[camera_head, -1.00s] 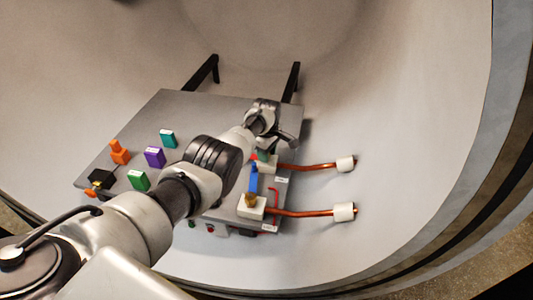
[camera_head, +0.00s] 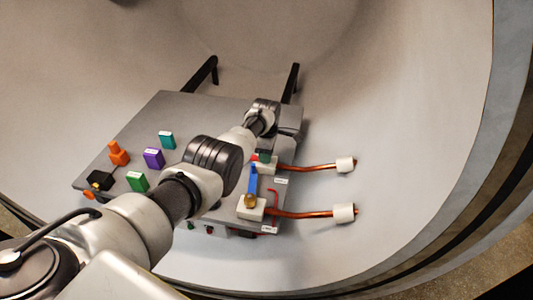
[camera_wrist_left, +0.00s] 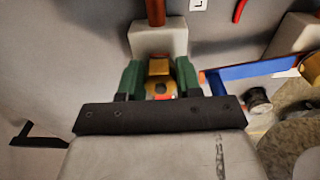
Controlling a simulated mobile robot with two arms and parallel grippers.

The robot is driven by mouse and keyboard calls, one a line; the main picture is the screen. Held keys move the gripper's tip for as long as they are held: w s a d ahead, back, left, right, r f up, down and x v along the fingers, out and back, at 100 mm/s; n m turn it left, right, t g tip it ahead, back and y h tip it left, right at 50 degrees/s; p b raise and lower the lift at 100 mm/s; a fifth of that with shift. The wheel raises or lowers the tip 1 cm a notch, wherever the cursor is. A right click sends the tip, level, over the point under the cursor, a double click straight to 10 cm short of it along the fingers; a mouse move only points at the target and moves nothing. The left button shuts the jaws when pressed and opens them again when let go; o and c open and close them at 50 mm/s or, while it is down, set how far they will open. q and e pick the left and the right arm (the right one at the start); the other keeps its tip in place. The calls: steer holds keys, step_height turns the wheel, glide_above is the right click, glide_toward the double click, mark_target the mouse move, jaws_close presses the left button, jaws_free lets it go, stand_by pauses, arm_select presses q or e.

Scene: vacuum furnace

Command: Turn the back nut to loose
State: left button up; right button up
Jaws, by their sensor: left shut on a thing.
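The back nut (camera_wrist_left: 160,72) is a brass-coloured piece in front of a pale block (camera_wrist_left: 158,40) with a copper rod. In the left wrist view my left gripper (camera_wrist_left: 159,80) has its green fingers on both sides of this nut and is shut on it. In the head view my left gripper (camera_head: 264,155) is over the back block at the plate's right edge, and the arm and fingers hide the nut. The front nut (camera_head: 250,200) is brass-coloured, on the front block, with a blue bar (camera_head: 253,179) beside it. My right gripper is out of view.
Copper rods (camera_head: 305,168) with white end blocks (camera_head: 345,165) stick out to the right. Orange, purple, teal, green and black pieces stand on the grey plate (camera_head: 190,110) at left. The curved furnace wall (camera_head: 420,120) surrounds it.

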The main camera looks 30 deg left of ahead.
arm_select(q)
steer(key=shift+w+r, duration=0.15)
steer(key=shift+r, duration=0.1)
steer(key=o, duration=0.7)
steer(key=shift+o, duration=1.2)
steer(key=shift+f, duration=0.1)
step_height(320, 180, up, 6)
steer(key=p, duration=0.3)
step_height(320, 180, up, 4)
steer(key=shift+f, duration=0.15)
steer(key=shift+r, duration=0.55)
steer(key=shift+f, duration=0.1)
